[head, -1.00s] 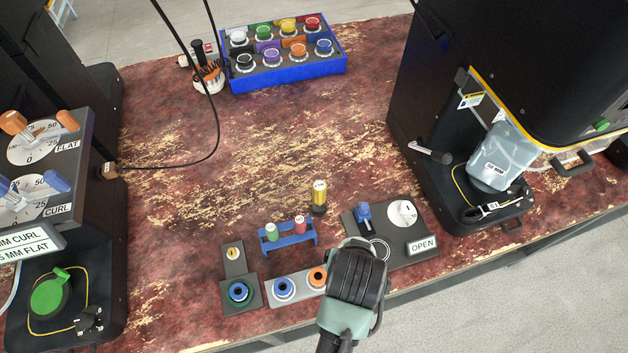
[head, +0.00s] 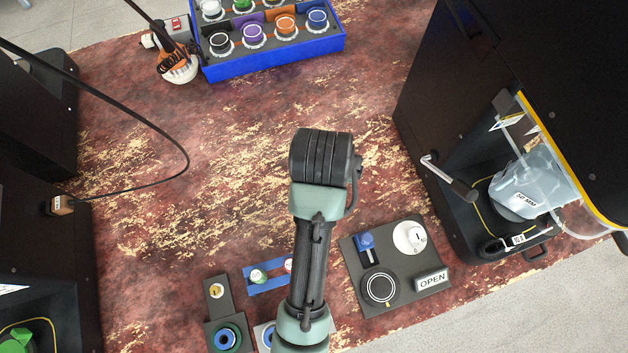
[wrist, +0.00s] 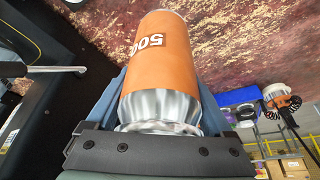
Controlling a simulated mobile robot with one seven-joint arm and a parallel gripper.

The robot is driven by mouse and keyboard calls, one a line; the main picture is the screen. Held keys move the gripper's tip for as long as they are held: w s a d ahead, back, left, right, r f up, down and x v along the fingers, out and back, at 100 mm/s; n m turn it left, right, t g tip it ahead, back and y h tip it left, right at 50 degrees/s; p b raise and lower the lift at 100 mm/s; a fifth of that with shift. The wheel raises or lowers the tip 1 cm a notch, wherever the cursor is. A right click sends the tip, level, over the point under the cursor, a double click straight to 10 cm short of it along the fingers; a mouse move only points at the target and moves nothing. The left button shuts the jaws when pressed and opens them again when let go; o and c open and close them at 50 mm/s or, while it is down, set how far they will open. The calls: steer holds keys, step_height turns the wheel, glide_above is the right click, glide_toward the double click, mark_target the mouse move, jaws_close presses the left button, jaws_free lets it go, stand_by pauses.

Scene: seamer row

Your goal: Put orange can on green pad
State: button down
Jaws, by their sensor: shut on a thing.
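An orange can (wrist: 160,55) with a bare metal end and white figures fills the middle of the wrist view. My gripper (wrist: 163,85) is shut on it, with a blue finger along each side. In the head view my wrist is above the middle of the bench, and its dark housing hides the fingers and the can. A green disc (head: 15,343) shows at the bottom left corner on the left machine, cut off by the picture edge. It may be the green pad; I cannot tell for sure.
A blue crate (head: 275,70) of several coloured cans stands at the back. A dark control plate (head: 405,285) with an OPEN label and a blue rack (head: 262,287) lie near the front. Black machines (head: 450,110) flank the bench. A cable (head: 150,125) hangs at left.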

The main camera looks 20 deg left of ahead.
step_height(320, 180, down, 17)
steer(key=shift+r+b, duration=0.2)
steer(key=shift+b, duration=0.3)
steer(key=shift+f, duration=0.1)
steer(key=shift+c, duration=0.9)
jaws_free()
steer(key=shift+s+f, duration=0.1)
steer(key=shift+s, duration=0.05)
steer(key=shift+o, duration=0.9)
